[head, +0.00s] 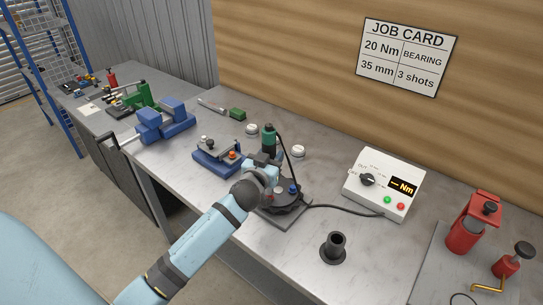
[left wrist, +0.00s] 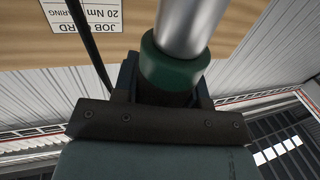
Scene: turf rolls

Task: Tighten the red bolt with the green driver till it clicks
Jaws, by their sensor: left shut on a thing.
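The green driver (head: 268,137) stands upright above the round black fixture (head: 284,207), with a dark cable at its side. My left gripper (head: 264,159) is shut on it. In the left wrist view the jaws (left wrist: 163,88) close around the driver's green collar (left wrist: 172,72), with a silver cylinder beyond. A small red spot (head: 269,196) on the black fixture looks like the red bolt, partly hidden by my arm. A blue bolt (head: 293,189) shows beside it. I cannot see whether the driver's tip touches a bolt. My right gripper is out of view.
The white controller (head: 383,183) is cabled to the fixture area; its display shows dashes and Nm. A blue fixture (head: 218,157) stands left, a black socket stand (head: 333,247) in front, red tools (head: 474,222) at right. A job card (head: 409,57) reads 20 Nm.

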